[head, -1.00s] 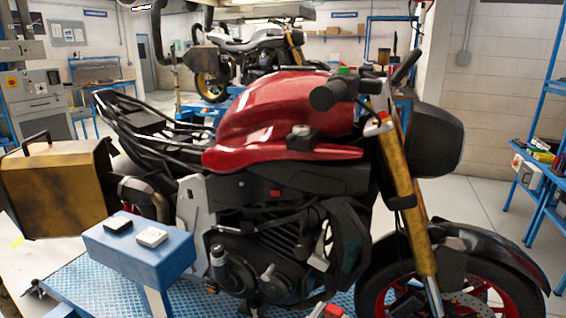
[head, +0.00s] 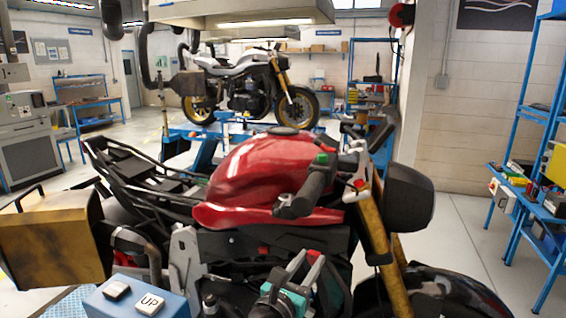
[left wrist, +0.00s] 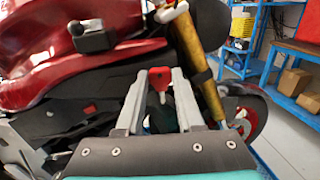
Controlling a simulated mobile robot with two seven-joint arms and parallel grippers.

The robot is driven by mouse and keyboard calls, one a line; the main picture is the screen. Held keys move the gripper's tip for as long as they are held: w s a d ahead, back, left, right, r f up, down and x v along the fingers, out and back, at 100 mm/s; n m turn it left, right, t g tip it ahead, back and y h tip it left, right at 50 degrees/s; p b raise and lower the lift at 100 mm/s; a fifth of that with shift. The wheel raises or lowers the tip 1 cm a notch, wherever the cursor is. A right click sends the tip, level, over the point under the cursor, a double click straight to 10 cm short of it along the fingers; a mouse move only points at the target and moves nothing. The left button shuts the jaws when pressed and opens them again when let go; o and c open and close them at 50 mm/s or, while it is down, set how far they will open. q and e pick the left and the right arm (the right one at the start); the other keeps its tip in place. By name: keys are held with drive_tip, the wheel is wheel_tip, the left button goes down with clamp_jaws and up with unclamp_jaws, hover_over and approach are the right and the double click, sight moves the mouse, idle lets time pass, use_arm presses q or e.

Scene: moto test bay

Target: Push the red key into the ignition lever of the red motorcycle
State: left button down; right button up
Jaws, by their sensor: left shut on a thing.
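The red motorcycle (head: 270,170) stands side-on in the middle of the head view, its handlebar and fork to the right. My left gripper (head: 307,264) is low in front of its dark side, with a teal body and grey fingers. It is shut on the red key (head: 314,253). A small red piece (left wrist: 90,108) shows on the motorcycle's dark side. I cannot clearly make out the ignition lever. My right gripper is out of view.
A blue box with white buttons (head: 132,297), one reading UP, stands at the front left. A golden side case (head: 55,245) hangs at the motorcycle's rear. Blue shelves (head: 540,190) stand at the right. The floor between the motorcycle and the shelves is clear.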

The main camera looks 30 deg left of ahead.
sight(283, 202)
use_arm(q)
drive_tip(key=w+a+r+y+p, duration=0.1)
drive_tip(key=w+a+r+p, duration=0.1)
drive_tip(key=r, duration=0.3)
drive_tip(key=w+a+r+n+y+p, duration=0.1)
drive_tip(key=w+a+r+p, duration=0.2)
drive_tip(key=a+r, duration=0.2)
drive_tip(key=w+a+r+p, duration=0.2)
drive_tip(key=w+a+r, duration=0.1)
drive_tip(key=r, duration=0.3)
drive_tip(key=shift+w+a+n+y+p, duration=0.1)
drive_tip(key=shift+a+n+y+p, duration=0.3)
drive_tip(key=shift+a, duration=0.2)
drive_tip(key=shift+w+a+r+g, duration=0.1)
drive_tip(key=shift+a+r+g, duration=0.15)
drive_tip(key=shift+g, duration=0.05)
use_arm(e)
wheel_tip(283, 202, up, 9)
use_arm(q)
drive_tip(key=shift+f, duration=0.2)
drive_tip(key=shift+f, duration=0.7)
drive_tip(key=shift+f+b, duration=1.9)
drive_tip(key=shift+f, duration=0.2)
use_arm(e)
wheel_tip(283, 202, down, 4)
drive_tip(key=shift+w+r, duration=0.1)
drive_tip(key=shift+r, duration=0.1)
